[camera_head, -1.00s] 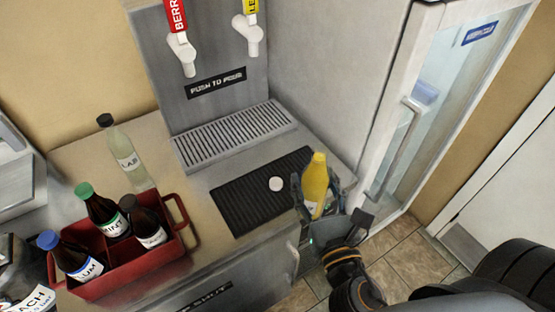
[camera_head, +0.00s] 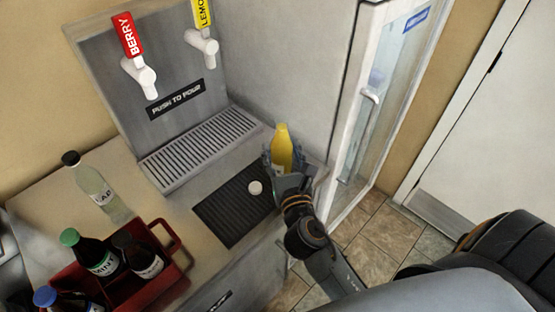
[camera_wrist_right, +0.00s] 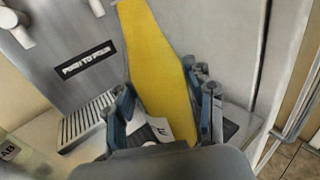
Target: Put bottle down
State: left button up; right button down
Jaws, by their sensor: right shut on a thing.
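My right gripper (camera_head: 284,168) is shut on a yellow bottle (camera_head: 281,145) with a white label. The bottle stands roughly upright in the fingers at the right end of the counter, by the black ribbed mat (camera_head: 236,207). In the right wrist view the yellow bottle (camera_wrist_right: 156,60) fills the middle, with the fingers (camera_wrist_right: 163,108) on both sides of it. I cannot tell whether its base touches the mat or counter. My left gripper is not in view.
A small white cap (camera_head: 255,187) lies on the mat. Behind are a drip grate (camera_head: 200,148) and two taps. At left are a clear bottle (camera_head: 95,186) and a red caddy (camera_head: 176,287) with several dark bottles. A glass-door fridge (camera_head: 362,110) stands at right.

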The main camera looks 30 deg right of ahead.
aim_at(278, 161)
jog(key=shift+w+f, duration=0.5)
jog(key=shift+w, duration=0.05)
jog(key=shift+w+d+f, duration=0.15)
jog(key=shift+w+f, duration=0.2)
jog(key=shift+f, duration=0.1)
jog(key=f+b, duration=0.2)
jog(key=f, duration=0.1)
jog(key=shift+w+f, duration=0.25)
jog(key=shift+w, duration=0.1)
jog(key=shift+f, duration=0.15)
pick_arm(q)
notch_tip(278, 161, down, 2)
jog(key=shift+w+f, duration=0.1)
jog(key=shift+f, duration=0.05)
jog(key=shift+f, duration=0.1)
pick_arm(e)
jog(key=shift+c, duration=2.4)
grip_release()
jog(key=shift+s+f, duration=0.1)
jog(key=shift+f, duration=0.1)
